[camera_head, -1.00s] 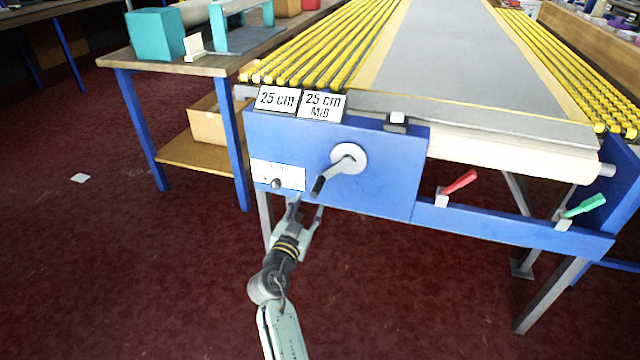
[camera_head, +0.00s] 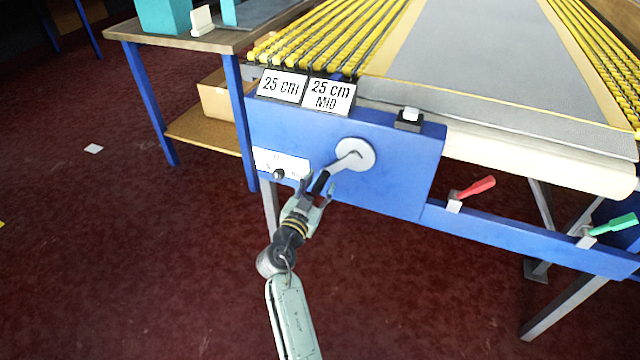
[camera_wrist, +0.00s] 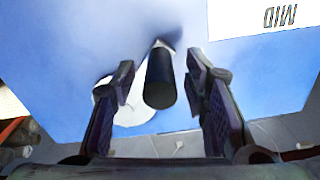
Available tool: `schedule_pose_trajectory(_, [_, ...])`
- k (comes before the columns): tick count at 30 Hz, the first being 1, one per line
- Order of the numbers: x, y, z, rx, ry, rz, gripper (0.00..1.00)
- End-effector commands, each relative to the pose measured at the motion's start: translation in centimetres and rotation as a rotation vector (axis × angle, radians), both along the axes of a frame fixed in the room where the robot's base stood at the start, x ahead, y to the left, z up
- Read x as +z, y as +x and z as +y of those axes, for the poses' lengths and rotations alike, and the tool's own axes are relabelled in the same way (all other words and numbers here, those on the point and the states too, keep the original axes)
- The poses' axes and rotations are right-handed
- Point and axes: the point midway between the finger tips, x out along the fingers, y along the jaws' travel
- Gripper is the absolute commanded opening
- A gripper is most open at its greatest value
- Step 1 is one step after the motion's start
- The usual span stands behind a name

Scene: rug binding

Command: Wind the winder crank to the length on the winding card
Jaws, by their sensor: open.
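The winder crank has a round white hub (camera_head: 355,154) on the blue end panel and a black handle (camera_head: 320,182) pointing down-left. My gripper (camera_head: 318,188) is open, with its fingers near the handle. In the wrist view the black handle (camera_wrist: 160,78) stands between the two open fingers (camera_wrist: 165,95), and no finger is seen closed on it. Two winding cards sit on the panel top: one reads "25 cm" (camera_head: 283,86), the other "25 cm MID" (camera_head: 329,96).
A white-topped button (camera_head: 410,115) is on the panel top. A red lever (camera_head: 476,188) and a green lever (camera_head: 612,225) are on the lower rail. A wooden workbench (camera_head: 222,42) stands at left.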

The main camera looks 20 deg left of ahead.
Motion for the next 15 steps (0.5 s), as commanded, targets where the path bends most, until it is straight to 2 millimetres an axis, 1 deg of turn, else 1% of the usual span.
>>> schedule_pose_trajectory(2, [0.0, 0.0, 0.0, 0.0, 0.0, 0.0, 0.41])
schedule_pose_trajectory(15, [0.04, 0.02, -0.01, 0.0, 0.0, -0.001, 0.11])
